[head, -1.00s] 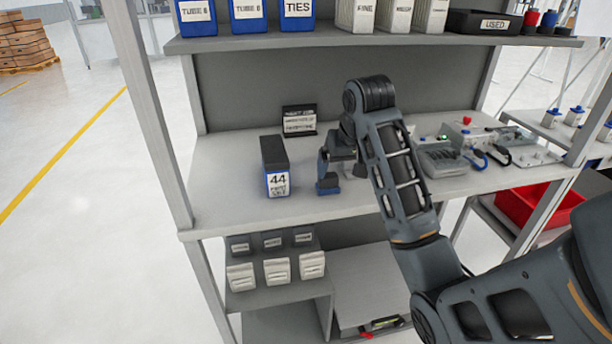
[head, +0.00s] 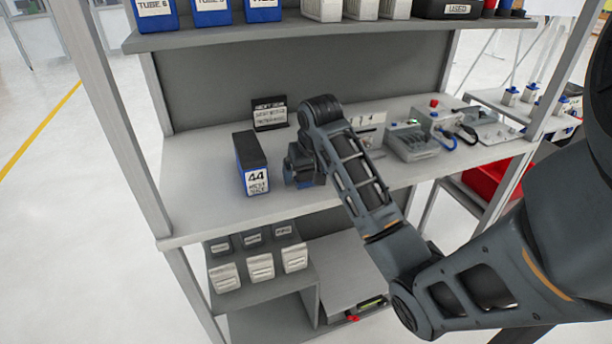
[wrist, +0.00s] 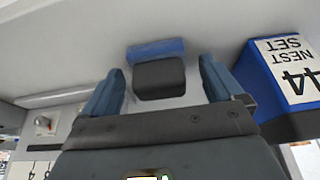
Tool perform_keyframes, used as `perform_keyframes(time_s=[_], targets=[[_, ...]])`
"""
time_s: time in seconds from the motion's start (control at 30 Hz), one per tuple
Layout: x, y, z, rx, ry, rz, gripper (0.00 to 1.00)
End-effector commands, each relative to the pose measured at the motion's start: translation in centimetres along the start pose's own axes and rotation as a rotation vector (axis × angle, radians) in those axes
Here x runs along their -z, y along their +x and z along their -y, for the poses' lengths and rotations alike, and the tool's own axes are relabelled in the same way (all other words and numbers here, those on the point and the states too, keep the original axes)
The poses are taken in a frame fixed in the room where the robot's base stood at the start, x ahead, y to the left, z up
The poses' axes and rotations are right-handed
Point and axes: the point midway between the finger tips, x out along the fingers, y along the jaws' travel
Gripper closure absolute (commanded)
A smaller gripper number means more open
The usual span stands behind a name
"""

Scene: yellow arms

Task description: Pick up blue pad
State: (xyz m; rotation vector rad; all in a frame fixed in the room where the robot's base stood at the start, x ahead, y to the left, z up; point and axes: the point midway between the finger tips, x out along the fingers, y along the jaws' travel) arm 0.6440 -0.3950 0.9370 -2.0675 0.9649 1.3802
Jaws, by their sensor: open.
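The blue pad (wrist: 155,49) shows in the wrist view as a short blue strip on the light shelf top, just beyond my fingertips. A black block (wrist: 159,79) sits right against it, between my fingers; I cannot tell whether they are one piece. My gripper (wrist: 161,64) is open, its two blue fingers on either side of the black block, with no clear contact. In the head view my gripper (head: 303,178) is low over the shelf, right of the box marked 44. The pad is not clearly separable there from the blue fingers.
A black sign (head: 269,113) stands behind. Grey devices (head: 412,143) stand at right. The shelf's front left is clear.

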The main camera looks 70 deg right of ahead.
Motion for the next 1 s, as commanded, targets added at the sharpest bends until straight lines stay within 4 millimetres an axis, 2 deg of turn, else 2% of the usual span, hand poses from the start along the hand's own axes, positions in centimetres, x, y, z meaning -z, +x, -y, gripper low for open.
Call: perform_keyframes(time_s=[0.2,0.87,1.0], targets=[[0.01,0.02,0.02,0.000,0.000,-0.001,0.08],[0.03,-0.02,0.01,0.000,0.000,-0.001,0.72],[0.04,-0.04,0.01,0.000,0.000,-0.001,0.72]])
